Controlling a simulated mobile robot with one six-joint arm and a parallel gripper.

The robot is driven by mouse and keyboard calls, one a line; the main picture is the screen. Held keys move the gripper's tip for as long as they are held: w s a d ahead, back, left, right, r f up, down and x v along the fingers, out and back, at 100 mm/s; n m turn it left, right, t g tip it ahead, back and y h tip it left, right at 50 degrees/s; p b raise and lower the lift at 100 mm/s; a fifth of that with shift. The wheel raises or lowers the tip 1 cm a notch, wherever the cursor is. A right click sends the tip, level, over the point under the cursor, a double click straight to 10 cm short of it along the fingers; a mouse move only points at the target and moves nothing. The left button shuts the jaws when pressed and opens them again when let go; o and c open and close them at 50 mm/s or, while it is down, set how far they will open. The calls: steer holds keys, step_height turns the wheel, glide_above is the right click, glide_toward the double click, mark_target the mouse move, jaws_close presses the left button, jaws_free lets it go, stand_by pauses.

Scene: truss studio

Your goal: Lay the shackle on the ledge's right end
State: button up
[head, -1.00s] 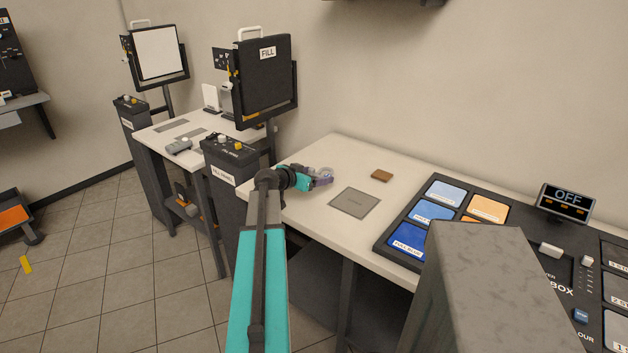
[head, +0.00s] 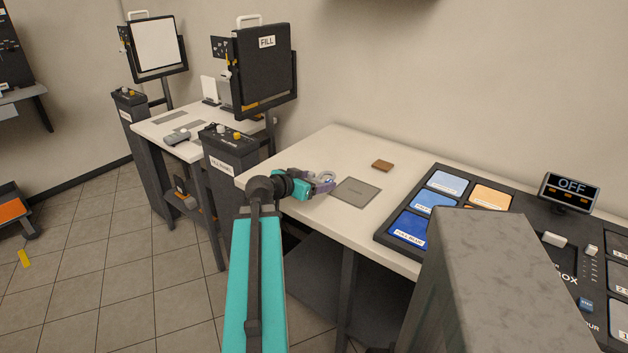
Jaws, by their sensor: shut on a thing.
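My gripper (head: 321,187), teal with purple-grey fingers, is over the left part of the white table (head: 330,145). It is shut on a small pale ring-like piece, the shackle (head: 327,177), which shows at the fingertips. The shackle's full shape is too small to make out, and the fingers partly hide it. I cannot tell how high it is above the table. I cannot pick out the ledge for certain in this view.
A grey square plate (head: 356,192) lies just right of my gripper. A brown block (head: 382,165) is behind it. A dark control board (head: 440,215) with coloured pads fills the right. A black FILL panel (head: 266,65) stands at the back left.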

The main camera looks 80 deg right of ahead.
steer(key=shift+a+f, duration=0.1)
steer(key=shift+a, duration=0.2)
steer(key=shift+d+b, duration=0.15)
steer(key=shift+b, duration=0.7)
steer(key=b, duration=0.3)
steer(key=b, duration=0.7)
steer(key=shift+s+b, duration=0.15)
steer(key=shift+b, duration=0.2)
steer(key=a+b, duration=0.2)
steer(key=b, duration=0.7)
steer(key=shift+s+a+r+b, duration=0.1)
steer(key=shift+a+r+b, duration=0.25)
steer(key=shift+b, duration=0.75)
steer(key=shift+f, duration=0.1)
